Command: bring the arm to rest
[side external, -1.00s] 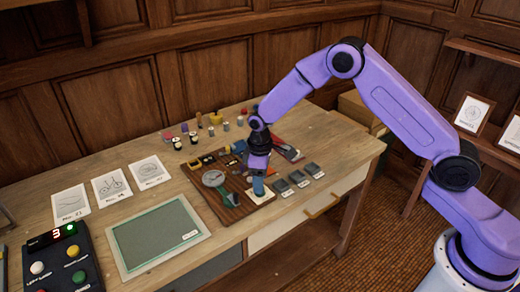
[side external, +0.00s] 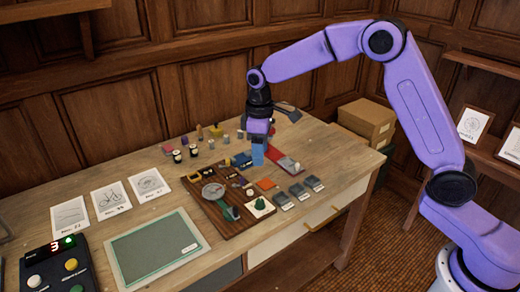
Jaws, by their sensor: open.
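My gripper (side external: 258,155) hangs from the purple arm with its blue fingertips pointing down, above the back part of the table. It is open and nothing shows between the fingers. Below it and nearer the camera lies the dark wooden board (side external: 232,228), apart from the fingertips. On its right end is a white plate (side external: 262,211) with a small dark green piece on it. A round dial (side external: 213,190) and other small parts also sit on the board. The gap between the fingers is too small to make out.
A red tray (side external: 285,163) lies just right of the fingertips. Several grey blocks (side external: 298,191) stand in a row at the table's right. A green-topped panel (side external: 155,247), picture cards (side external: 110,200) and a button box (side external: 65,265) lie left. Small bottles (side external: 193,151) stand behind.

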